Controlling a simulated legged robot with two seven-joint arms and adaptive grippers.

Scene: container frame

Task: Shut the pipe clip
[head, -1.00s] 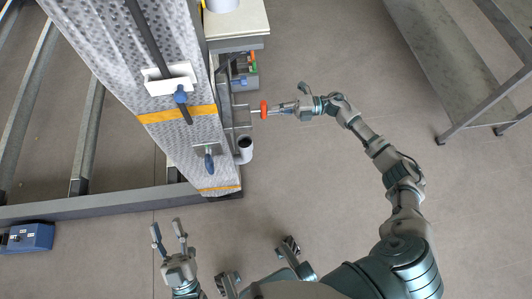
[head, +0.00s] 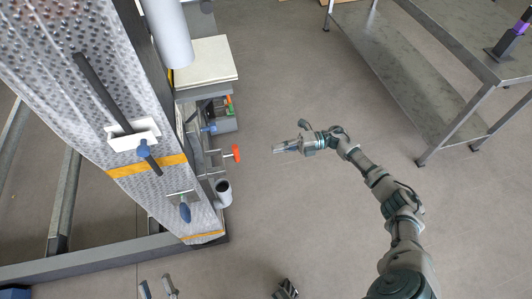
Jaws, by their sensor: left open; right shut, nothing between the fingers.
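On the perforated panel, a white bracket (head: 133,136) sits across a dark bar (head: 100,92), with a blue handle (head: 143,148) beside it. This looks like the pipe clip, but I cannot tell for sure, nor whether it is shut. My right gripper (head: 277,150) is shut and empty, in free air to the right of the panel, its fingers pointing left. An orange-red knob (head: 236,153) on a rod is a short gap from its fingertips. My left gripper (head: 158,284) is open and empty at the bottom edge, below the panel, with only its fingers showing.
A second blue handle (head: 185,212) sits lower on the panel. A grey cup-like tube (head: 223,192) and a thick grey pipe (head: 170,35) are at the panel's right side. A metal table (head: 470,45) stands at upper right. The floor between is clear.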

